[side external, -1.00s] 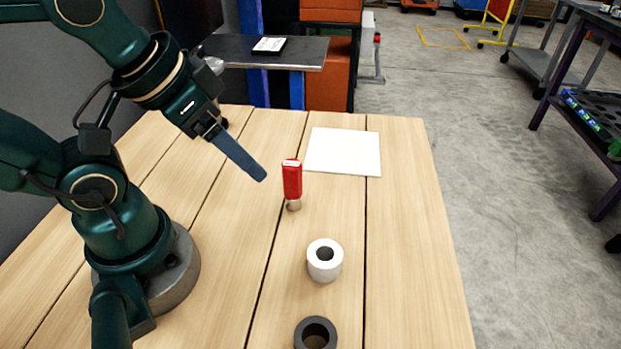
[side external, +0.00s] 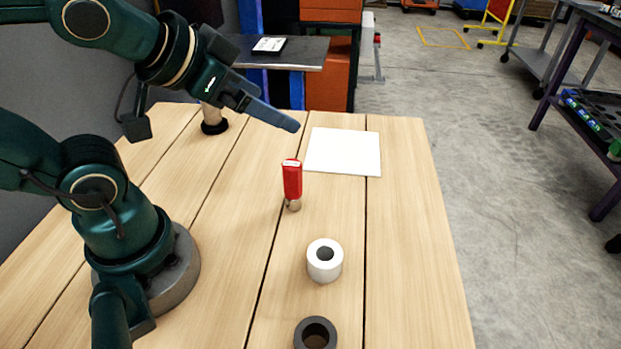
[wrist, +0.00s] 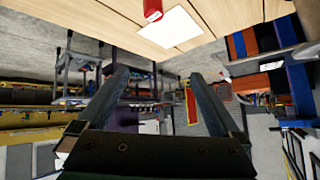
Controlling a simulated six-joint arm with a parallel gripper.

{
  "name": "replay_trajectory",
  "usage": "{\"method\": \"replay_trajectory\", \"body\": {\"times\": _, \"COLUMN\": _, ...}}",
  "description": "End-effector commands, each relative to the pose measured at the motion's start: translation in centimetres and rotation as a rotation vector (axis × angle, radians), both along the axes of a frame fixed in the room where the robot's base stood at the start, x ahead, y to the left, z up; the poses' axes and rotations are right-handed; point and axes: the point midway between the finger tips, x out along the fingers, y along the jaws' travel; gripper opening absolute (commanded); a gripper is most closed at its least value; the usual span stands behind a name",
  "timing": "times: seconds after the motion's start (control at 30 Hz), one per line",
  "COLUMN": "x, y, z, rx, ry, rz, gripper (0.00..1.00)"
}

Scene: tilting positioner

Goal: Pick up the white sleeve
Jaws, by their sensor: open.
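The white sleeve (side external: 324,265) stands upright on the wooden table in the side external view, its dark round hole facing up. My gripper (side external: 292,125) is up at the back of the table, well away from the sleeve and above the table top. In the wrist view my gripper (wrist: 158,75) shows two fingers spread apart with nothing between them. The sleeve is not visible in the wrist view.
A dark grey ring (side external: 315,335) lies in front of the sleeve. A white square plate (side external: 343,152) lies at the back. The table's right side is clear.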

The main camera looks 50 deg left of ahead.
Motion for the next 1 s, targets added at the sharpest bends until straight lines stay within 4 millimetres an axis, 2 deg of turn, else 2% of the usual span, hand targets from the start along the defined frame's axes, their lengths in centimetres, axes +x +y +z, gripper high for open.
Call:
{"method": "replay_trajectory", "body": {"times": 0.1, "x": 3.9, "y": 1.3, "z": 2.7, "rx": 0.147, "ry": -0.195, "rz": -0.062, "gripper": 1.00}}
{"method": "replay_trajectory", "body": {"times": 0.23, "x": 7.2, "y": 0.8, "z": 4.9, "rx": 0.281, "ry": -0.361, "rz": -0.205, "gripper": 1.00}}
{"method": "replay_trajectory", "body": {"times": 0.33, "x": 9.0, "y": -0.7, "z": 5.2, "rx": 0.348, "ry": -0.444, "rz": -0.365, "gripper": 1.00}}
{"method": "replay_trajectory", "body": {"times": 0.47, "x": 9.8, "y": -3.5, "z": 3.7, "rx": 0.363, "ry": -0.493, "rz": -0.622, "gripper": 1.00}}
{"method": "replay_trajectory", "body": {"times": 0.57, "x": 8.8, "y": -5.8, "z": 1.3, "rx": 0.305, "ry": -0.485, "rz": -0.840, "gripper": 1.00}}
{"method": "replay_trajectory", "body": {"times": 0.67, "x": 6.3, "y": -7.6, "z": -1.6, "rx": 0.174, "ry": -0.439, "rz": -1.057, "gripper": 1.00}}
{"method": "replay_trajectory", "body": {"times": 0.7, "x": 4.9, "y": -8.1, "z": -2.8, "rx": 0.100, "ry": -0.410, "rz": -1.137, "gripper": 1.00}}
{"method": "replay_trajectory", "body": {"times": 0.8, "x": 1.3, "y": -8.5, "z": -4.8, "rx": -0.092, "ry": -0.338, "rz": -1.285, "gripper": 1.00}}
{"method": "replay_trajectory", "body": {"times": 0.9, "x": -1.2, "y": -8.1, "z": -6.0, "rx": -0.240, "ry": -0.280, "rz": -1.346, "gripper": 1.00}}
{"method": "replay_trajectory", "body": {"times": 1.0, "x": -2.0, "y": -7.3, "z": -7.0, "rx": -0.308, "ry": -0.239, "rz": -1.336, "gripper": 1.00}}
